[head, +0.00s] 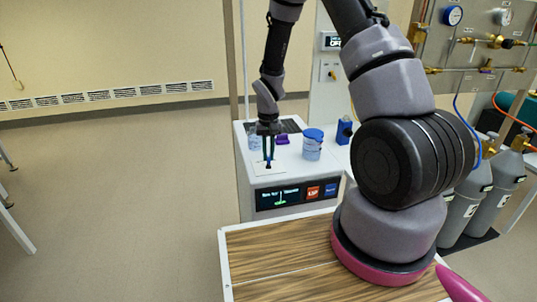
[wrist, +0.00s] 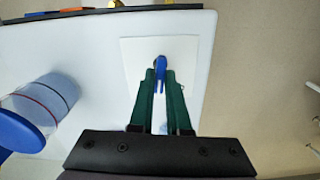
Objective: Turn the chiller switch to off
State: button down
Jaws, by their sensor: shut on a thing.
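The chiller (head: 245,185) is a white box with a dark display panel on its front, in the middle of the head view. A white plate (wrist: 190,55) lies on its top, and a blue switch (wrist: 160,68) stands out of the plate. My gripper (head: 268,163) points down at the plate from above. In the wrist view the green fingers of my gripper (wrist: 160,82) are shut on the blue switch, one on each side. The switch's lower part shows between the fingers. I cannot read a switch setting.
A blue-lidded jar (head: 312,148) stands on the white top to the right of my gripper and shows large at left in the wrist view (wrist: 42,108). A small purple thing (head: 282,139) is behind. Grey cylinders (head: 497,190) stand at right.

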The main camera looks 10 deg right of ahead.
aim_at(268, 157)
jog(key=shift+n, duration=0.6)
jog(key=c, duration=0.9)
grip_release()
notch_tip(268, 157, up, 11)
jog(key=shift+f, duration=0.1)
